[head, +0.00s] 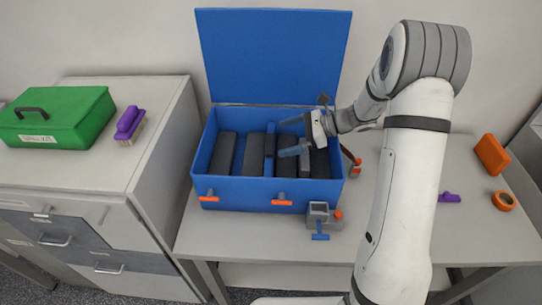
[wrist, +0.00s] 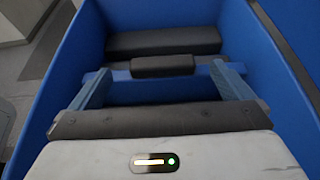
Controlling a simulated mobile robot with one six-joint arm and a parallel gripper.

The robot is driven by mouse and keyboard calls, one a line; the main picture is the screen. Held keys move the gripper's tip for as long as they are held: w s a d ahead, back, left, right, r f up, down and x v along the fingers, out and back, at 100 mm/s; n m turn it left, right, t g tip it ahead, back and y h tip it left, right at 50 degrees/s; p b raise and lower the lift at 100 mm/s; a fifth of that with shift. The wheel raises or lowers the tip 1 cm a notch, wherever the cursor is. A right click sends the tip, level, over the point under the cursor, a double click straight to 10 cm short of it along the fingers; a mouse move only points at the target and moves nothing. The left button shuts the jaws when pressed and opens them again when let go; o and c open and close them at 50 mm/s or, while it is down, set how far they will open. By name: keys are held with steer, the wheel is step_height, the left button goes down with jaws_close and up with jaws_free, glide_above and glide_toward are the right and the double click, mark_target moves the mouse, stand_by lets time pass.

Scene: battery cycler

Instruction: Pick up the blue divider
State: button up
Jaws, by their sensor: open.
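The blue divider (head: 269,155) stands across the inside of the open blue box (head: 240,190), between dark blocks. In the wrist view the divider (wrist: 120,75) is a blue bar with a dark grey grip piece (wrist: 163,65) at its middle. My gripper (head: 281,138) is over the box, with its two blue fingers spread and pointing left toward the divider. In the wrist view the fingertips lie to the left and right of the grip piece, with a visible gap on each side. The gripper is open and holds nothing. I cannot tell how far the tips are from the divider.
Several dark blocks (head: 225,152) lie in the box. Its blue lid (head: 275,55) stands open behind. A grey fixture with a blue handle (head: 320,228) is in front. A green case (head: 55,118) and purple brush (head: 130,122) are on the left cabinet. An orange box (head: 492,154) is right.

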mark_target(272, 142)
steer(key=x, duration=0.2)
steer(key=p+x, duration=0.1)
steer(key=x, duration=0.5)
steer(key=shift+d+f+p, duration=0.15)
steer(key=shift+f+p, duration=0.2)
steer(key=c, duration=1.5)
